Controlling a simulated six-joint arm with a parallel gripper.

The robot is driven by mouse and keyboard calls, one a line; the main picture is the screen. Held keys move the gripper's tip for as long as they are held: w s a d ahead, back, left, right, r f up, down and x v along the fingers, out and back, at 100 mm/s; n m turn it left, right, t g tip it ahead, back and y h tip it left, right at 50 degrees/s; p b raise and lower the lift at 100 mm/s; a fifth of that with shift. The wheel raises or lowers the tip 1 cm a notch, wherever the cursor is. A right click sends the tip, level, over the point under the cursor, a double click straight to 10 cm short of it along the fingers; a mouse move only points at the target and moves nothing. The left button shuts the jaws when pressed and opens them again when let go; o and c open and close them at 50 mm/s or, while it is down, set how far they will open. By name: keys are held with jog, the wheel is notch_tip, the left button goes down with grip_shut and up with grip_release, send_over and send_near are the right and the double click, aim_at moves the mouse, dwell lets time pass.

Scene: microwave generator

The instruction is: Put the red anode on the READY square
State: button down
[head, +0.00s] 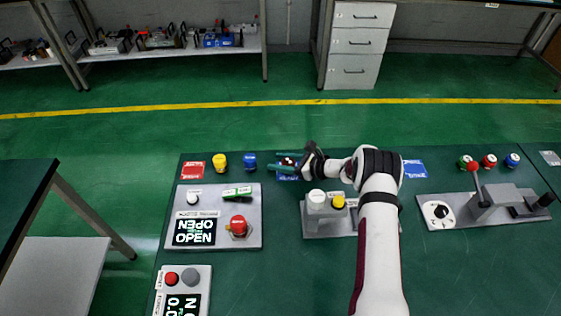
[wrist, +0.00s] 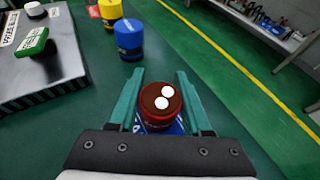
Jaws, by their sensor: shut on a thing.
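The red anode (wrist: 160,104) is a short red cylinder with a dark red top bearing two white dots. My gripper (wrist: 161,98) is shut on it, one green finger on each side. In the head view, my gripper (head: 286,162) holds it at a blue square (head: 287,173) on the green table. The square (wrist: 165,129) shows partly beneath the anode in the wrist view; I cannot tell whether the anode touches it. Another blue square (head: 414,169) lies right of my arm, and a red square (head: 193,170) at far left. Their lettering is too small to read.
A yellow cylinder (head: 220,162) and a blue cylinder (head: 249,161) stand left of my gripper. A grey panel (head: 254,215) with OPEN displays is in front of them. A device with a yellow knob (head: 338,201) stands beside my arm. A lever device (head: 437,221) is at right.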

jog(key=shift+f, duration=0.2)
jog(key=shift+c, duration=1.7)
grip_release()
